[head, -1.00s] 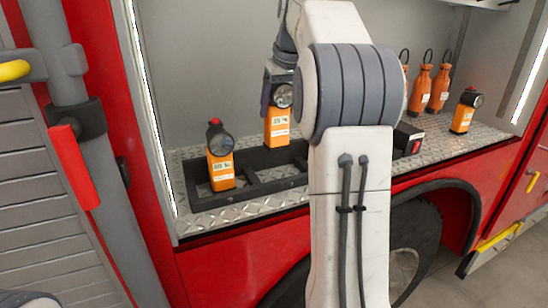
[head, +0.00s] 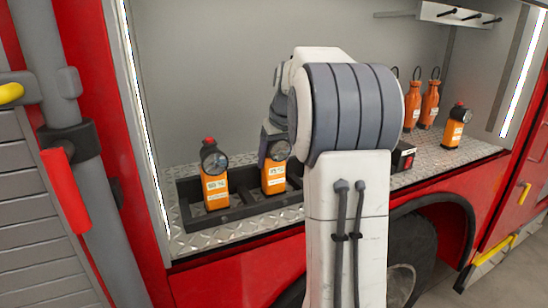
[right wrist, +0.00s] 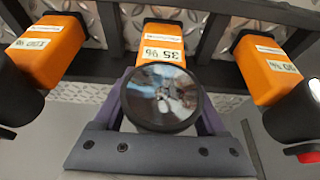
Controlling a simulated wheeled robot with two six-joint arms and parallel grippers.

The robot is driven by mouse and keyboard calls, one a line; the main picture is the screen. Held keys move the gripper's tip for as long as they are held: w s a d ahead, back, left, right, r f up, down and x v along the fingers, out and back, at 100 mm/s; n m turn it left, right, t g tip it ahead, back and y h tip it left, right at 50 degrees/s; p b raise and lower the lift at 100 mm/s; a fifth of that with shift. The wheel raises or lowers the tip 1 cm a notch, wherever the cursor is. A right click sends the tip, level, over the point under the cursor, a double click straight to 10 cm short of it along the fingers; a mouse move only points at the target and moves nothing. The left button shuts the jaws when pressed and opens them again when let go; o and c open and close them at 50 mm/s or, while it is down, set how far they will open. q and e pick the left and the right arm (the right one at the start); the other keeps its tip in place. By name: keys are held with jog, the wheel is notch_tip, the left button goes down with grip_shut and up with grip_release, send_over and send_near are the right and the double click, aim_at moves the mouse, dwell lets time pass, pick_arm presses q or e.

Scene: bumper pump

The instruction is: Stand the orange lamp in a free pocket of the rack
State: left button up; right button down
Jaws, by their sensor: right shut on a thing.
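The orange lamp (head: 274,179), with a dark round head, is upright in the right gripper (head: 274,146). The gripper's purple fingers sit around the lamp head, and in the right wrist view the lamp (right wrist: 164,40) is centred between them. Its base is between crossbars of the black rack (head: 240,211), seemingly within a pocket; the bottom is partly hidden by the rail. A like lamp with a red top (head: 215,187) stands in the rack's left pocket. The right wrist view shows lamps on both sides, one at left (right wrist: 45,50) and one at right (right wrist: 270,75). My left gripper is not visible.
My right arm hides the rack's right part. Right of it on the metal deck are a dark box with a red switch (head: 403,157), orange bottles (head: 430,104) and another orange lamp (head: 454,132). A peg panel (head: 460,14) hangs above. The compartment's back wall is behind the rack.

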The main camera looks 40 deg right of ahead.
jog(key=shift+f, duration=0.1)
grip_release()
jog(key=shift+r, duration=0.35)
jog(key=v, duration=1.1)
jog(key=shift+s+r+b, duration=0.2)
jog(key=shift+r+b, duration=0.1)
